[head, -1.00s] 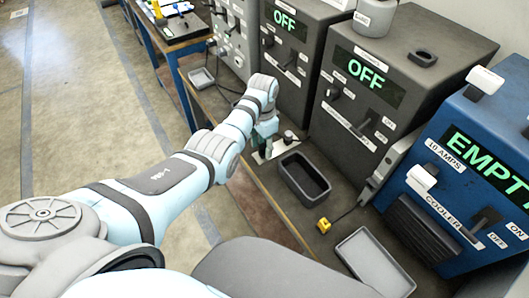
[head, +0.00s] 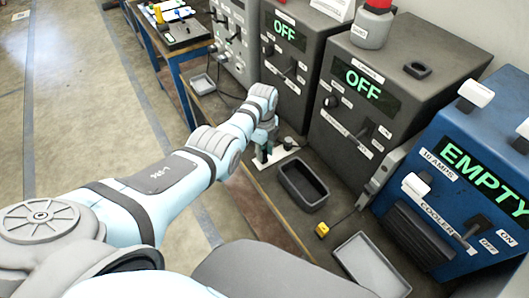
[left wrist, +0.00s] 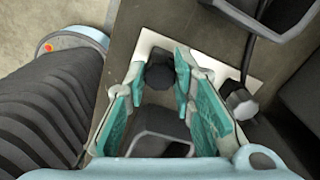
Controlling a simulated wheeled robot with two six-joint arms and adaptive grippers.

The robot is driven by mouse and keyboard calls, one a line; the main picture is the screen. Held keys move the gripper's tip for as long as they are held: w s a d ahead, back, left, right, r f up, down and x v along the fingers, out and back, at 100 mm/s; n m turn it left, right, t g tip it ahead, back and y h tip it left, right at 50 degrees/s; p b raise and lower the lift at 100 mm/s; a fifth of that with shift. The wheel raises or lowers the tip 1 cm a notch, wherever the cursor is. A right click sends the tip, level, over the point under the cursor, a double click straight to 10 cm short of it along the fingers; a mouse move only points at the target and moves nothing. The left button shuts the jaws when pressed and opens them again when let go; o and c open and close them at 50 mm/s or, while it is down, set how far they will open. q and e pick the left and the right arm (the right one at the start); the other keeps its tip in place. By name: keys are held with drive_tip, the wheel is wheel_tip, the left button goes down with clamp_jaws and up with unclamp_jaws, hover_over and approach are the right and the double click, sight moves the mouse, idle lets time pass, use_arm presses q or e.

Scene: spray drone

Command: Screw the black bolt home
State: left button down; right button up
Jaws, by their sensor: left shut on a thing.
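The black bolt (left wrist: 160,77) stands on a pale plate (left wrist: 216,73), between the teal fingertips of my left gripper (left wrist: 160,72) in the left wrist view. The gripper is shut on it. In the head view my left gripper (head: 263,152) points down at the plate (head: 272,160) on the bench, and the bolt is hidden. A second dark bolt-like piece (left wrist: 240,103) stands on the plate right of the gripper, apart from it. How deep the held bolt sits cannot be told. My right gripper is not in view.
A dark open tray (head: 304,183) lies just right of the plate. A yellow block (head: 322,229) and a grey tray (head: 370,265) lie further right. Machines with OFF displays (head: 373,84) and a blue EMPTY machine (head: 455,165) stand behind. The floor at left is clear.

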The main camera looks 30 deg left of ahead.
use_arm(q)
drive_tip(key=shift+f+m, duration=0.1)
drive_tip(key=shift+m, duration=0.7)
drive_tip(key=m, duration=1)
drive_tip(key=c, duration=1.3)
unclamp_jaws()
